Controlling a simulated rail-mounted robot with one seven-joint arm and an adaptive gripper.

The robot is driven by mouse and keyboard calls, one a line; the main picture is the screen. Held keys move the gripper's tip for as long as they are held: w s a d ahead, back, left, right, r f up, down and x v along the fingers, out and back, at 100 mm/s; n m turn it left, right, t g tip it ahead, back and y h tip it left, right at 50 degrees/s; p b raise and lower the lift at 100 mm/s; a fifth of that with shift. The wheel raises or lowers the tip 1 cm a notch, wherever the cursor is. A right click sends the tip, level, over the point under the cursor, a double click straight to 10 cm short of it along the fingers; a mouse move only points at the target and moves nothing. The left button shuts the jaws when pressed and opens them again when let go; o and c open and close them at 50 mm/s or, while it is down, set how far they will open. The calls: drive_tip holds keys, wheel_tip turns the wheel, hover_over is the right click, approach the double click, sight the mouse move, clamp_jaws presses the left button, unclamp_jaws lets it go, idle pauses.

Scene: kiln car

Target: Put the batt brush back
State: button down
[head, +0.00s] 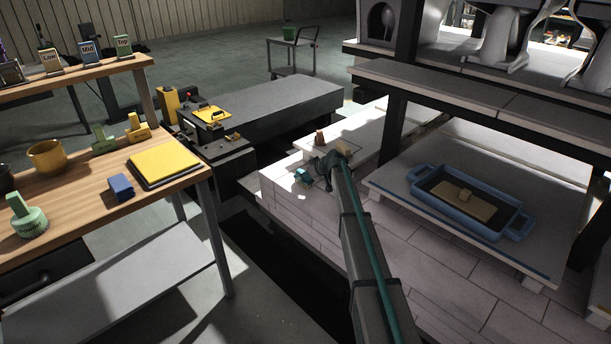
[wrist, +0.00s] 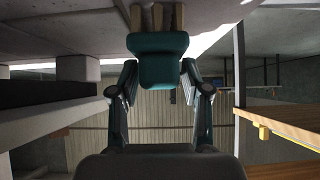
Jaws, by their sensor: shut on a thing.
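My gripper (wrist: 160,68) is shut on a teal block with tan strips like bristles at its far end, which looks like the batt brush (wrist: 162,47). One finger is on each side of the block. In the head view, my gripper (head: 324,166) is low over the pale brick deck of the kiln car (head: 300,205). The teal brush (head: 303,175) shows small at its left side, with its bristles hard to make out. I cannot tell whether the brush touches the deck.
A blue tray (head: 424,190) holding a tan block sits on a shelf slab at right, under a higher slab (head: 500,98). A small tan piece (head: 320,138) stands behind my gripper. The wooden bench (head: 80,210) at left bears stamps, a mug and a yellow pad.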

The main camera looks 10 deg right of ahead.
drive_tip(key=shift+f, duration=0.15)
drive_tip(key=c, duration=0.5)
unclamp_jaws()
drive_tip(key=shift+c, duration=0.2)
drive_tip(key=shift+r, duration=0.2)
drive_tip(key=v, duration=1.2)
